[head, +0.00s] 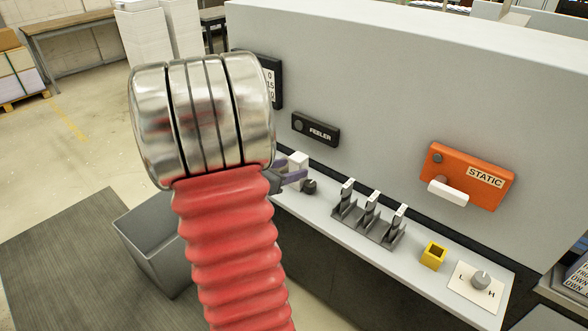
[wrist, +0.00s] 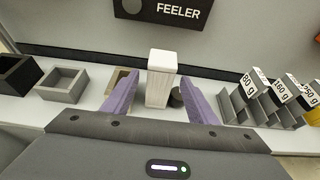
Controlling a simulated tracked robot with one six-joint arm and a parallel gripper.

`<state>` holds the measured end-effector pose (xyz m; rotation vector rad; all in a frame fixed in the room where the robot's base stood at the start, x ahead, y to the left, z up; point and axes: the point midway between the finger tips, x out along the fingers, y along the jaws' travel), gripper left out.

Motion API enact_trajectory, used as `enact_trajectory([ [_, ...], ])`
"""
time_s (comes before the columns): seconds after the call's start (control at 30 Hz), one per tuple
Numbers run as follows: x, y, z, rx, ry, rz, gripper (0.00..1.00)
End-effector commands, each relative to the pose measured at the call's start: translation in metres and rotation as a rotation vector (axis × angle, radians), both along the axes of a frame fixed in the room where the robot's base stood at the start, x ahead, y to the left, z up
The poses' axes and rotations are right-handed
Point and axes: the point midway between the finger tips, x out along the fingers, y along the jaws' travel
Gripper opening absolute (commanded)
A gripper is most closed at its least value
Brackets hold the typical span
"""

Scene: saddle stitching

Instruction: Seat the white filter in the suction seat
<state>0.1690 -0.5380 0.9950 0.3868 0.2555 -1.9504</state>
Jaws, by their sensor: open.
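The white filter (wrist: 161,85), an upright pale block with a white top, stands on the light ledge in the wrist view. It also shows in the head view (head: 298,160), partly hidden by my gripper. My gripper (wrist: 160,77) is open, its purple fingers on either side of the block, with visible gaps and no clear contact. In the head view my gripper (head: 291,179) is mostly hidden behind my red arm. A tan-rimmed square socket (wrist: 121,77) lies just left of the filter, partly covered by the left finger. No label shows which socket is the suction seat.
A dark round knob (wrist: 176,98) sits close right of the filter. A grey open box (wrist: 62,84) and a black box (wrist: 17,75) stand left. A rack of weight-marked slots (wrist: 262,100) stands right. The FEELER panel (head: 316,130) is on the wall behind. A yellow socket (head: 433,256) is farther right.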

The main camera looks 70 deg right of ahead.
Motion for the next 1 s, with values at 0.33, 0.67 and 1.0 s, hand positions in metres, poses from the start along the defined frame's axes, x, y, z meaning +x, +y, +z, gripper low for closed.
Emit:
enact_trajectory([
  [0.33,0.021,0.048,0.022,-0.001,-0.002,0.002,0.53],
  [0.67,0.031,0.071,0.031,0.001,0.000,0.001,0.53],
  [1.0,0.031,0.071,0.032,0.001,0.000,0.000,0.53],
])
